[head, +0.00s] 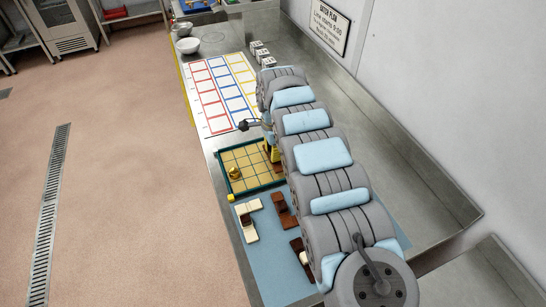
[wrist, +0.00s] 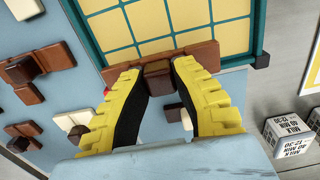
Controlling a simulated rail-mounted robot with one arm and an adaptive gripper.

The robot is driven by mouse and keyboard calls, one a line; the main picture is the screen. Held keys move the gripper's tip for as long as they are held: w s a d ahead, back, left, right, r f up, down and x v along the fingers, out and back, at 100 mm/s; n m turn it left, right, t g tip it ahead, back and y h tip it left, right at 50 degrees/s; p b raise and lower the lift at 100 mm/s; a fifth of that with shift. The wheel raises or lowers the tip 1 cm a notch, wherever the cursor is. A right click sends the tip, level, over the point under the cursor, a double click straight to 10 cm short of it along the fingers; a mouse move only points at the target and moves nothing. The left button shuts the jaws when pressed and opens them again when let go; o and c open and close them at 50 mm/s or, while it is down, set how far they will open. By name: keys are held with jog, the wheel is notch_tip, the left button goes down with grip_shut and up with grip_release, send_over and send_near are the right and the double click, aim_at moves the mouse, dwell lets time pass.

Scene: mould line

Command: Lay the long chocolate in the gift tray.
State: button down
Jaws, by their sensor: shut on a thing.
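The long chocolate (wrist: 203,54) is a brown bar with a raised darker block in its middle. My gripper (wrist: 157,72) has its yellow fingers shut on that middle block, and the bar sticks out on both sides.
Brown and white chocolates (head: 247,220) lie on a blue mat (head: 275,262) in front of the tray. A sheet with coloured boxes (head: 222,92) lies behind it. Labelled cubes (wrist: 288,134) stand on the steel counter.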

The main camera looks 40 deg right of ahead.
jog(key=shift+f, duration=1.1)
jog(key=shift+f, duration=0.15)
jog(key=c, duration=1)
grip_release()
jog(key=shift+r+p, duration=0.5)
jog(key=shift+r, duration=5.65)
